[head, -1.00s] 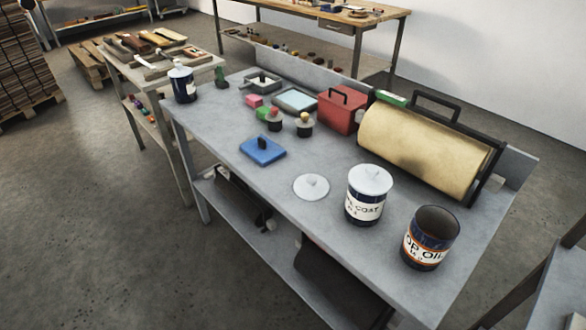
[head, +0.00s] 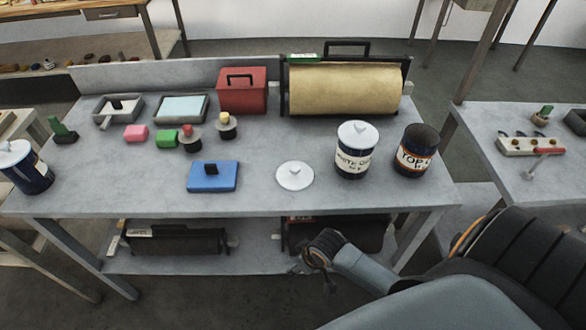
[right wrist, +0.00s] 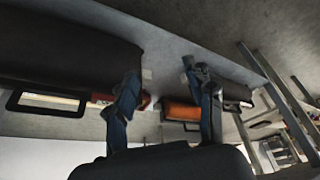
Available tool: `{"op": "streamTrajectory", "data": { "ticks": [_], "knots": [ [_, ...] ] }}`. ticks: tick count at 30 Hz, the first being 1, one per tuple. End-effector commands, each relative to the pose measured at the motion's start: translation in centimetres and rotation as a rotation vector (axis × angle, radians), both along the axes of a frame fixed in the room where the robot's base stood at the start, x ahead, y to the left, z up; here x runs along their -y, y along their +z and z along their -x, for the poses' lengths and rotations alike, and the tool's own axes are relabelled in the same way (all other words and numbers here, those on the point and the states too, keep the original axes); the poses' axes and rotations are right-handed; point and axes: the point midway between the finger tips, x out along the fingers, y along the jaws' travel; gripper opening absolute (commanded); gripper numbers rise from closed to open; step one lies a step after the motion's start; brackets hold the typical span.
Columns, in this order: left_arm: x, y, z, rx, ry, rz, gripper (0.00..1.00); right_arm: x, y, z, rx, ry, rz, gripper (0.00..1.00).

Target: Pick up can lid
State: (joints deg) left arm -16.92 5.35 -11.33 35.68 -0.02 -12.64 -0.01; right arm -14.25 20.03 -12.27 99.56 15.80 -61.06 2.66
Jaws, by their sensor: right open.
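A round white can lid (head: 295,176) with a small raised grip lies flat on the grey table, near its front edge. To its right stands a dark blue can with a white lid on (head: 354,152), then an open dark can (head: 414,152) without a lid. My right gripper (head: 315,252) is below the tabletop, in front of the table, lower than the lid and apart from it. In the right wrist view its two blue fingers (right wrist: 160,75) are spread with nothing between them; the can lid does not show there. My left gripper is not in view.
A blue block with a handle (head: 212,176) lies left of the lid. A yellowish roll (head: 344,88) and a red box (head: 242,90) stand behind. The lower shelf (head: 255,258) holds dark items near my right gripper. The tabletop around the lid is clear.

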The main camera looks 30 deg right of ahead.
Motion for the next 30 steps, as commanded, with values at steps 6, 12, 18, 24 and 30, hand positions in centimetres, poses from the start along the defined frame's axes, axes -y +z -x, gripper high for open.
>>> {"op": "streamTrajectory", "data": {
  "ticks": [6,12,18,24,30],
  "knots": [
    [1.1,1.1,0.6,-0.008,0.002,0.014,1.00,-2.3,10.9,-1.2,0.049,0.103,-0.023,0.53],
    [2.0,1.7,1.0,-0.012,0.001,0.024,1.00,-3.1,19.4,-1.8,0.082,0.237,-0.019,0.53],
    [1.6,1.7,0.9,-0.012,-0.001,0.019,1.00,-1.3,23.3,-4.1,0.076,0.309,-0.003,0.53],
    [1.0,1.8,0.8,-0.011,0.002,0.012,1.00,3.4,28.1,-7.6,0.058,0.297,0.020,0.53],
    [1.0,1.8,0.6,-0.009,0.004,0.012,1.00,8.4,33.6,-9.8,0.047,0.212,0.014,0.53]
  ]
}}
